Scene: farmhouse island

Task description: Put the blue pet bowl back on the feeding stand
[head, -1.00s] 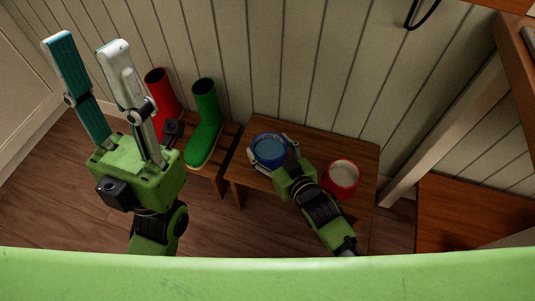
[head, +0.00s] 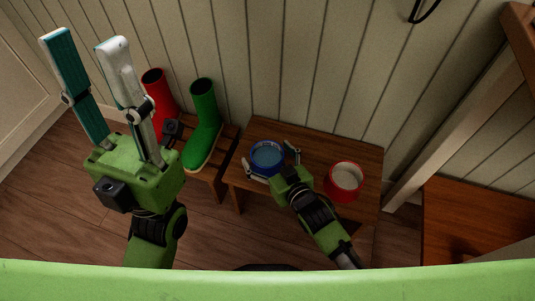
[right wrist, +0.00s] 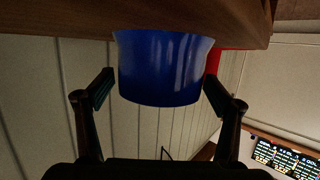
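The blue pet bowl (head: 266,158) stands upright on the left part of the wooden feeding stand (head: 318,146). It also shows in the right wrist view (right wrist: 160,68), upside down there, with its base against the wood. My right gripper (head: 272,161) is open, with one finger on each side of the bowl. The right wrist view shows a gap between each fingertip and the bowl. My left gripper (head: 82,52) is open and empty, raised at the left, away from the stand.
A red bowl (head: 344,181) stands on the right part of the stand. A red boot (head: 158,98) and a green boot (head: 203,125) stand on a low wooden rack to the left. A panelled wall is close behind. Wooden furniture (head: 478,222) stands at the right.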

